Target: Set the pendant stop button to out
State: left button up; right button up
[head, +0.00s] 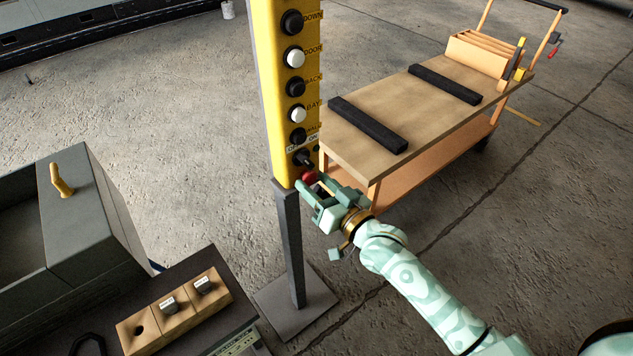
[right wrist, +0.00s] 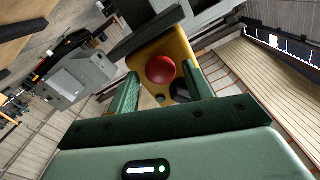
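The yellow pendant (head: 283,95) stands upright on a grey post, with a column of black and white buttons. The red stop button (head: 309,177) is at its lower end. It also shows in the right wrist view (right wrist: 160,70), round and red on the pendant's yellow end. My right gripper (head: 318,190) is at the pendant's bottom, close to the stop button. Its two green fingers are apart, one on each side of the button in the right wrist view (right wrist: 160,95). I cannot tell whether they touch it. My left gripper is not in view.
A wooden-topped cart (head: 390,115) with two black bars stands behind the pendant to the right. A grey bin (head: 85,215) with a yellow handle is at left. A wooden block (head: 175,310) with knobs sits on a dark bench at front left. Floor between is clear.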

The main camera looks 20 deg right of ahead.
jog(key=shift+s+d+r, duration=0.1)
jog(key=shift+s, duration=0.05)
jog(key=shift+s+d, duration=0.1)
jog(key=shift+s, duration=0.25)
jog(key=p+v, duration=0.2)
jog(key=v, duration=1.3)
jog(key=shift+s, duration=0.25)
jog(key=shift+d, duration=0.1)
